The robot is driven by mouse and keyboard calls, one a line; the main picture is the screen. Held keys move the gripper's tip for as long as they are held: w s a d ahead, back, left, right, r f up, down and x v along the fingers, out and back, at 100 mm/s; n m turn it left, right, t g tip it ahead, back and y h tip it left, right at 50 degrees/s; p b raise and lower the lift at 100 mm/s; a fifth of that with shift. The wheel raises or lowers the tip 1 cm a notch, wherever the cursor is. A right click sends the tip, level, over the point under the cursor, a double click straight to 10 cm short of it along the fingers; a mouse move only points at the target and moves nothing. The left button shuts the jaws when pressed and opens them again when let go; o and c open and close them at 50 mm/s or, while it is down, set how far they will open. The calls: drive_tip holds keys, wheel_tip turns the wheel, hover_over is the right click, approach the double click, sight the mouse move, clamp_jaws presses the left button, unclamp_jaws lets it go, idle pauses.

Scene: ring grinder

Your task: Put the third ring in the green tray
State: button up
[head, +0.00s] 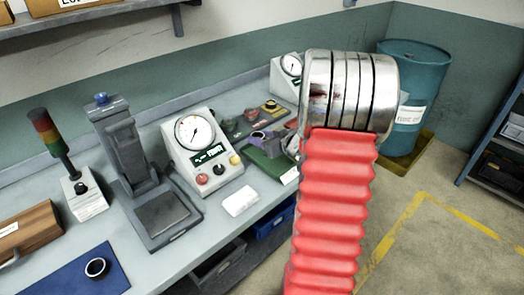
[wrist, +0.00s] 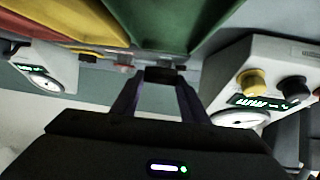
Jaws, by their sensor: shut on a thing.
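The green tray (head: 262,163) stands on the bench, partly hidden behind my red arm, with a white label on its front. A green tray surface (wrist: 185,22) also fills the top of the wrist view. My gripper (wrist: 160,76) is shut on a small dark ring (wrist: 163,74), of which only the edge shows between the fingertips. In the head view my gripper (head: 277,139) is mostly hidden behind the arm, just above or at the green tray. I cannot tell whether the ring touches the tray.
A gauge box (head: 207,150) with coloured knobs stands left of the tray. A grey press-like machine (head: 133,160), signal lamp (head: 46,133) and wooden box (head: 28,232) stand further left. A second gauge (head: 287,75) stands behind.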

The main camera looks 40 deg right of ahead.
sight(261, 155)
drive_tip(key=shift+f, duration=0.75)
drive_tip(key=shift+f, duration=0.1)
drive_tip(key=shift+f, duration=1.75)
drive_tip(key=shift+f, duration=0.1)
drive_tip(key=o, duration=0.9)
drive_tip(key=shift+o, duration=0.2)
drive_tip(key=v, duration=1.2)
